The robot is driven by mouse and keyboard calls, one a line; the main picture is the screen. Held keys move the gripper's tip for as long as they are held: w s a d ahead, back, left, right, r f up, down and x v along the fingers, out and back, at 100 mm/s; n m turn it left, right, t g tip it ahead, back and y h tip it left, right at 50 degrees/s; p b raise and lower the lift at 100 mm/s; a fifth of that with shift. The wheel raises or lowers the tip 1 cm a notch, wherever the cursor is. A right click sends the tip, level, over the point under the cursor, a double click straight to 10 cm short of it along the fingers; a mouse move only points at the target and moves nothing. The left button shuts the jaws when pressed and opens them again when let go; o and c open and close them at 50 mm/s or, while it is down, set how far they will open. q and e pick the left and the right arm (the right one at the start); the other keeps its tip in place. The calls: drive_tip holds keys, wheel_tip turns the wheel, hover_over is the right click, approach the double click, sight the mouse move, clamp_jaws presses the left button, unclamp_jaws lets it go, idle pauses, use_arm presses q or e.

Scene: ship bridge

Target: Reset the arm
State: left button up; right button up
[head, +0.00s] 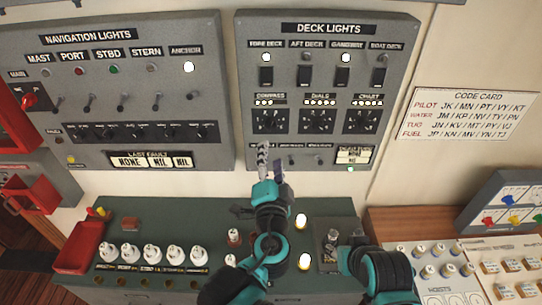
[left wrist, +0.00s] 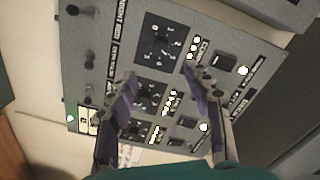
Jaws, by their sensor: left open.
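My left gripper (head: 268,160) is in front of the lower left part of the deck lights panel (head: 411,110). Its teal and black arm comes up from the bottom of the head view. In the left wrist view the two dark fingers of the left gripper (left wrist: 158,78) stand apart with nothing between them. Behind them is the same panel, seen tilted, with its dials and lit lamps. I cannot tell how far the fingertips are from the panel.
The navigation lights panel (head: 120,140) hangs to the left. Below is a green console (head: 105,225) with several white parts. A red tray (head: 80,248) stands at its left end. A code card (head: 465,114) is on the wall. Hoist parts and boxes fill the right desk (head: 400,218).

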use_arm(q)
drive_tip(key=shift+f, duration=0.1)
drive_tip(key=s+a+f+n+g+y+b, duration=0.25)
drive_tip(key=a+f+n+b, duration=0.2)
drive_tip(key=a+f, duration=0.4)
drive_tip(key=s+a+f+n+g+y+b, duration=0.1)
drive_tip(key=s+a+f+n+g+b, duration=0.25)
drive_tip(key=a+f, duration=0.5)
drive_tip(key=s+f+n+g+h+b, duration=0.1)
drive_tip(key=s+f+n+g+b, duration=0.1)
drive_tip(key=s+f+b, duration=0.2)
drive_tip(key=s+f+n+g+h+b, duration=0.2)
drive_tip(key=s+f+b, duration=0.3)
drive_tip(key=f, duration=0.6)
drive_tip(key=shift+s+a+f+g, duration=0.3)
drive_tip(key=shift+s+a+g, duration=0.15)
drive_tip(key=shift+g, duration=0.05)
drive_tip(key=shift+h, duration=0.25)
